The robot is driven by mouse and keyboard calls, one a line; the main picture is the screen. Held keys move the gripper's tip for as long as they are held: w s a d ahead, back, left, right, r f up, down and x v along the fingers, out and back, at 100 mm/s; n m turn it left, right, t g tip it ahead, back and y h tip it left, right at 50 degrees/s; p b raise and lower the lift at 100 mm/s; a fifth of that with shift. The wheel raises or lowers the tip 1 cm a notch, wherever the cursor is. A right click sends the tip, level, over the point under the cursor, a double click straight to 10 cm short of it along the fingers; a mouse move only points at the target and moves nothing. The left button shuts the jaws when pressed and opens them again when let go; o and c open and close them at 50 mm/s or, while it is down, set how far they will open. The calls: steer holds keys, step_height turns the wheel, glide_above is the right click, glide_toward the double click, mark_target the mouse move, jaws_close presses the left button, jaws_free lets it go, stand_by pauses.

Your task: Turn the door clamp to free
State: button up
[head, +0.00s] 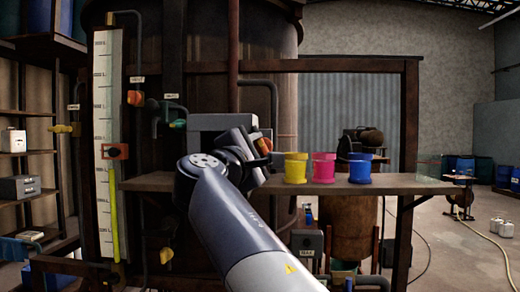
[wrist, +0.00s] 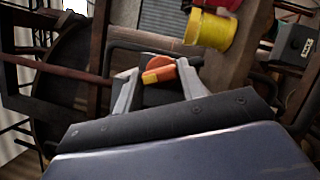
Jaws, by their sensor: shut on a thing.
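My gripper (head: 248,152) reaches up to the pipework in front of the large dark vat (head: 200,60) in the head view. In the wrist view its two grey fingers (wrist: 157,76) stand on either side of an orange-red handle (wrist: 168,73) with a yellow end, and are shut on it. This handle seems to be the door clamp; its mount is mostly hidden. In the head view, an orange-red piece (head: 265,145) shows just right of my gripper. My arm hides much of what lies behind it.
A shelf (head: 410,184) carries a yellow pot (head: 296,168), a magenta pot (head: 323,168) and a blue pot (head: 360,168) right of my gripper. The yellow pot also shows in the wrist view (wrist: 208,32). A level gauge (head: 103,130) and valves stand at left.

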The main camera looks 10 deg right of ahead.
steer(key=m+g+p, duration=0.1)
steer(key=m, duration=0.1)
steer(key=m+g, duration=0.1)
steer(key=m, duration=0.2)
steer(key=shift+r+m+y+p, duration=0.15)
steer(key=shift+m+y+p, duration=0.15)
steer(key=shift+p, duration=0.1)
stand_by(0.3)
steer(key=o, duration=1)
steer(key=b+v, duration=0.2)
steer(key=v, duration=0.9)
steer(key=shift+b, duration=0.35)
steer(key=shift+w+r, duration=0.1)
